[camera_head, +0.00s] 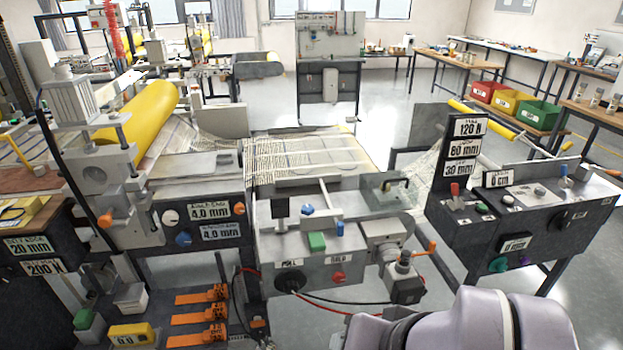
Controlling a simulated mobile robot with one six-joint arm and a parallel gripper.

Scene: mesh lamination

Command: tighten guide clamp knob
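I cannot tell which knob is the guide clamp knob. The centre machine (320,250) has a blue knob (308,210) on its top edge, a red knob (338,277) and a black knob (291,280) on its front. An orange-tipped handle (427,248) sticks out at its right. The left machine has a blue knob (183,238), a white knob (170,217) and an orange-ended knob (105,220). Whether any knob is tight or loose does not show. My arm's rounded grey-purple links show at the bottom right, in front of the centre machine; my gripper is not in view.
Mesh web (310,155) runs across the middle, with a yellow roller (150,105) at left. A right control console (500,220) carries several knobs. Orange clamps (200,315) lie on the lower left shelf. Red and black cables hang below the centre machine. Floor is open behind.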

